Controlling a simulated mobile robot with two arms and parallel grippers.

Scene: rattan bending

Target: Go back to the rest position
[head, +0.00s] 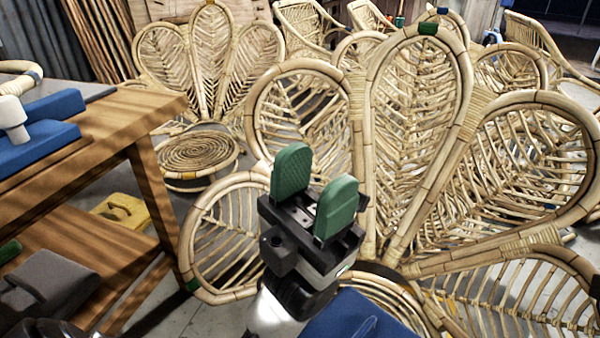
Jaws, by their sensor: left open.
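My left gripper (314,190) is in the lower middle of the head view. Its two green-padded fingers point up and stand apart, with nothing between them. Behind it, in the picture, is a large rattan chair (420,120) with a petal-shaped back. I cannot tell whether the gripper touches the chair, though no contact shows. My right gripper is not seen in this view.
A wooden workbench (130,112) with a lower shelf stands at the left, with a blue clamp-like block (38,143) on top. A yellow object (122,211) lies by the shelf. Another petal-backed rattan chair (200,150) stands behind. Several more chairs crowd the back right.

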